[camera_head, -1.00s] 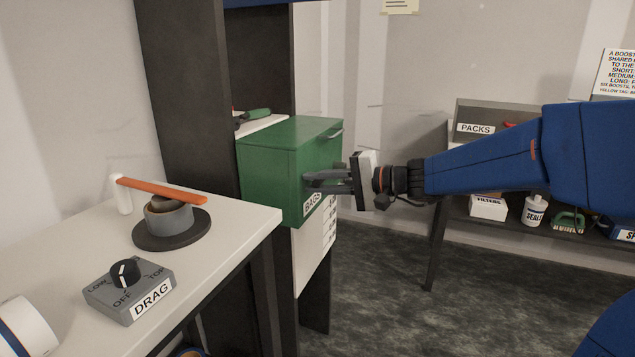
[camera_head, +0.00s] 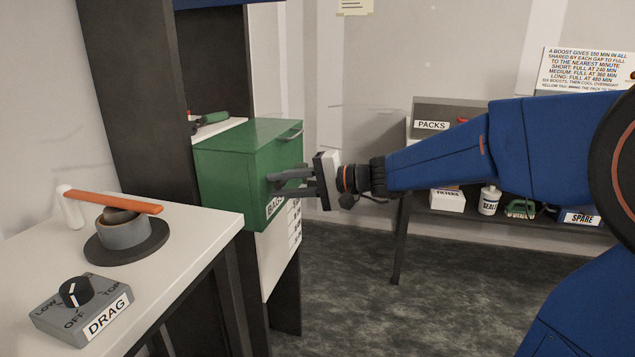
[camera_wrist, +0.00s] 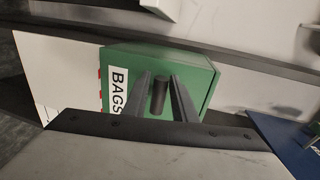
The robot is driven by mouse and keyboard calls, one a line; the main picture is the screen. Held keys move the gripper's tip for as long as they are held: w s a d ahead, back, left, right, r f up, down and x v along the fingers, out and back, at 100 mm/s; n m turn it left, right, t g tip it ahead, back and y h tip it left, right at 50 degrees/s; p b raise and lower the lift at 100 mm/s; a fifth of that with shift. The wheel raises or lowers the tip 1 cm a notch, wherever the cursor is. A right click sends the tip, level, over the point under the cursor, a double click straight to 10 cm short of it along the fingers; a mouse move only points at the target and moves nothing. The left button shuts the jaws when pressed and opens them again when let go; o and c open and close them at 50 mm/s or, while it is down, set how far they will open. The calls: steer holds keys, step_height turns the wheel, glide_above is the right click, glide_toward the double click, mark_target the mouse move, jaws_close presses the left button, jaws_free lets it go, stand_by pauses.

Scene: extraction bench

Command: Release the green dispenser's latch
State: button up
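The green dispenser (camera_head: 238,165), a box with a BAGS label and a grey top handle, is mounted at the dark upright left of centre. In the wrist view its green face (camera_wrist: 203,75) is straight ahead, with the label at left. A dark cylindrical knob, apparently the latch (camera_wrist: 158,97), sticks out from this face. My gripper (camera_head: 270,184) is at the dispenser's front. Its two fingers (camera_wrist: 160,78) are apart, one on each side of the latch, with narrow gaps visible. The latch is hidden by the fingers in the head view.
A white bench (camera_head: 205,230) at left holds a DRAG dial box (camera_head: 82,310) and a round grey fixture (camera_head: 124,234) with an orange bar (camera_head: 115,202). The floor (camera_head: 400,300) right of the dispenser is clear.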

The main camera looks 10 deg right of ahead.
steer(key=v, duration=1.6)
steer(key=shift+d, duration=0.25)
steer(key=shift+s, duration=0.1)
steer(key=s+a+f+n+g+h, duration=0.1)
steer(key=s+a+f+g+h, duration=0.15)
steer(key=s+f, duration=0.5)
steer(key=s+a+f+n+g+h, duration=0.1)
steer(key=s+f+n+g+h, duration=0.1)
steer(key=s+f+h, duration=0.35)
steer(key=s+d+f+n+t+h, duration=0.1)
steer(key=s+d+f+h, duration=0.4)
steer(key=s, duration=0.5)
steer(key=d+f+n, duration=0.1)
steer(key=d+f, duration=0.1)
steer(key=d, duration=0.1)
steer(key=shift+d+n+h, duration=0.3)
steer(key=shift+d+n, duration=0.05)
steer(key=shift+n, duration=0.05)
steer(key=shift+o, duration=0.3)
